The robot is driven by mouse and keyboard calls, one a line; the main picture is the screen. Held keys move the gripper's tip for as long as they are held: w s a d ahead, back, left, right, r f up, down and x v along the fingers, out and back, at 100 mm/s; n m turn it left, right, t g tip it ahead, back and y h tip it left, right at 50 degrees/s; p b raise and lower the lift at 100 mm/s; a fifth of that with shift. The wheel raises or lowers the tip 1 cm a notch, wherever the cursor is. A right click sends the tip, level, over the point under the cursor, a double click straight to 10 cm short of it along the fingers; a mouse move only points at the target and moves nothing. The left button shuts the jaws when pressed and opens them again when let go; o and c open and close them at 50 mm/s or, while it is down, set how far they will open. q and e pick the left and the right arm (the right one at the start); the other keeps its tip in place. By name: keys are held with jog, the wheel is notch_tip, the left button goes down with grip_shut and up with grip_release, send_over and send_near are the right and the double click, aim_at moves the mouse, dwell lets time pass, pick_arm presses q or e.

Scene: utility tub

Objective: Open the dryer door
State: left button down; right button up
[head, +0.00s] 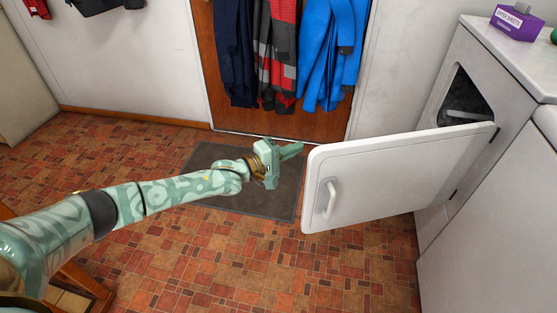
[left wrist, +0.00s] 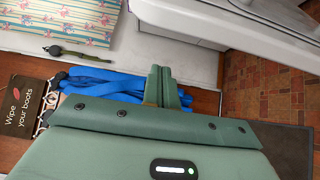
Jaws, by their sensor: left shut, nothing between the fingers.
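The white dryer (head: 475,80) stands at the right in the head view. Its door (head: 400,175) is swung wide open, and the dark drum opening (head: 462,100) shows behind it. The door's handle (head: 328,199) is on the outer face, near the free edge. My left gripper (head: 298,149) is shut and empty, close to the free edge of the door, near its upper left corner; I cannot tell whether it touches. In the left wrist view the shut fingers (left wrist: 161,88) point toward a pale panel edge (left wrist: 185,20), likely the door. My right gripper is not in view.
A purple box (head: 516,22) stands on the dryer top. Another white appliance (head: 500,215) is at the right front. Jackets (head: 290,50) hang on a brown wooden door (head: 220,100) behind a grey mat (head: 240,180). The tiled floor in front is clear.

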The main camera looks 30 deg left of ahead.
pick_arm(q)
jog(key=s+d, duration=0.1)
jog(key=s+d+p, duration=0.1)
jog(key=d, duration=0.1)
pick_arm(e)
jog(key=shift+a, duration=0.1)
pick_arm(q)
jog(key=shift+s, duration=0.1)
jog(key=shift+d, duration=0.15)
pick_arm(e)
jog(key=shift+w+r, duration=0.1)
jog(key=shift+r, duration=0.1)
